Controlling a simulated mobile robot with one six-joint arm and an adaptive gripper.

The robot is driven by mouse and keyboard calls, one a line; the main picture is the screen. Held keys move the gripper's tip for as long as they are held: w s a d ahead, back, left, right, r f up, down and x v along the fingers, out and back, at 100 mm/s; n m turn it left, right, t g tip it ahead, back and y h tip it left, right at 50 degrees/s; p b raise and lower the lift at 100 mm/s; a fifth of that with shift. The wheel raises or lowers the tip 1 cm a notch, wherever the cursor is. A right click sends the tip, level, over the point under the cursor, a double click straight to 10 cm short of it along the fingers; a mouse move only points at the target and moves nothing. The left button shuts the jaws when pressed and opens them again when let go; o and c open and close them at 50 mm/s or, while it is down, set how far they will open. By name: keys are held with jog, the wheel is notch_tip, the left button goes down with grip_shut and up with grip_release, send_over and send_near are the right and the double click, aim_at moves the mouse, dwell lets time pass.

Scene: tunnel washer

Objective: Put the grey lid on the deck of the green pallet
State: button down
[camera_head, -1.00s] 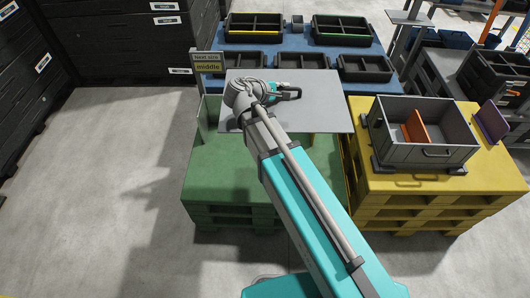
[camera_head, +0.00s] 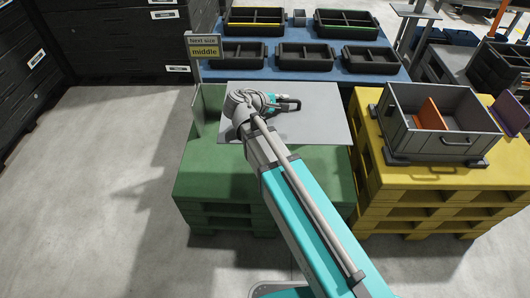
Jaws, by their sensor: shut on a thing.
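The grey lid (camera_head: 325,125) is a flat, thin rectangular sheet held roughly level over the back part of the green pallet. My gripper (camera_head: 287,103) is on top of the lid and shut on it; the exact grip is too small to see. The green pallet (camera_head: 225,180) stands in the middle of the view with its near deck bare. The lid hides the back of the deck, and my arm hides part of its front and right. I cannot tell how large the gap between lid and deck is.
A sign reading "Next size middle" (camera_head: 204,52) stands at the pallet's back left corner. A yellow pallet stack (camera_head: 430,188) with a grey crate (camera_head: 455,150) is close on the right. A blue table (camera_head: 310,66) with several black trays is behind. Floor at left is clear.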

notch_tip(320, 180, down, 25)
jog(key=b, duration=2.3)
jog(key=shift+w+a+b, duration=0.25)
jog(key=shift+a+b, duration=0.05)
jog(key=shift+w+a+f+b, duration=2.25)
jog(key=shift+a, duration=0.2)
jog(key=shift+w+a+f+b, duration=2.2)
jog(key=shift+a, duration=0.25)
jog(key=shift+w+a+f+b, duration=0.35)
jog(key=shift+f+b, duration=0.3)
jog(key=shift+b, duration=0.05)
jog(key=shift+s+d+f+b, duration=0.1)
jog(key=shift+f+b, duration=1.25)
